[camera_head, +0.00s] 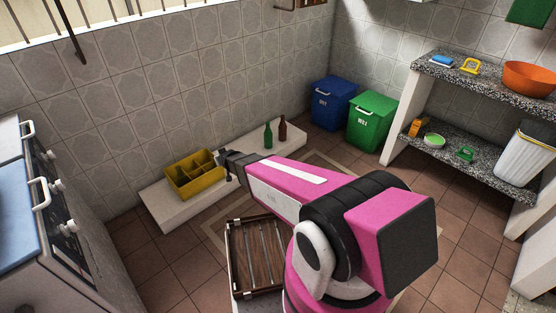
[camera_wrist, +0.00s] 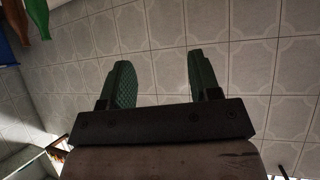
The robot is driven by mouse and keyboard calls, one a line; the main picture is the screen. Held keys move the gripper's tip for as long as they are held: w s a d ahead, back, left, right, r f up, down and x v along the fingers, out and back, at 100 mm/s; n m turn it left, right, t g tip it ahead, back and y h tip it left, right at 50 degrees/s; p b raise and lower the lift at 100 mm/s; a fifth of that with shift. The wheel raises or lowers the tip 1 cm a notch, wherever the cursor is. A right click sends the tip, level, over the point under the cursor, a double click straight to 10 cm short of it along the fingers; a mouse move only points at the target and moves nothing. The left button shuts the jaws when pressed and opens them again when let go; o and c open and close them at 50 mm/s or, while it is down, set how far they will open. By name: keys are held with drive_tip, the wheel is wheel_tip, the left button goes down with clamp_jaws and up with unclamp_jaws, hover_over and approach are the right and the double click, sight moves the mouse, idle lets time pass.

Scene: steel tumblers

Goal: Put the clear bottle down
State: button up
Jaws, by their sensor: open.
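I cannot make out a clear bottle in either view. My gripper (camera_head: 228,168) is over the low white ledge (camera_head: 166,211), just right of the yellow divided crate (camera_head: 180,187). In the wrist view its two green-padded fingers (camera_wrist: 157,78) stand apart with nothing visible between them. A green bottle (camera_head: 268,137) and a brown bottle (camera_head: 282,132) stand upright on the ledge, right of my gripper. The wrist view also shows the green bottle (camera_wrist: 38,18) and the brown bottle (camera_wrist: 15,20) at its upper left, apart from the fingers. My gripper and arm hide part of the ledge.
A slatted wooden crate (camera_head: 233,262) is beside my arm. A blue bin (camera_head: 333,105) and a green bin (camera_head: 372,120) stand at the back. Stone shelves (camera_head: 470,158) are at right, white appliances (camera_head: 70,255) at left. The tiled wall is close behind the ledge.

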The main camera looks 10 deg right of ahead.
drive_tip(key=s+d+r+m+g+h, duration=0.1)
drive_tip(key=s+d+r+g, duration=0.4)
drive_tip(key=s+d+r, duration=0.3)
drive_tip(key=s+d+r+m+g+h, duration=0.2)
drive_tip(key=s+d+r+g, duration=0.3)
drive_tip(key=s+d, duration=1)
wheel_tip(320, 180, up, 3)
drive_tip(key=shift+s+d+r+m+g, duration=0.15)
drive_tip(key=shift+s+m+g, duration=0.15)
drive_tip(key=shift+s, duration=0.5)
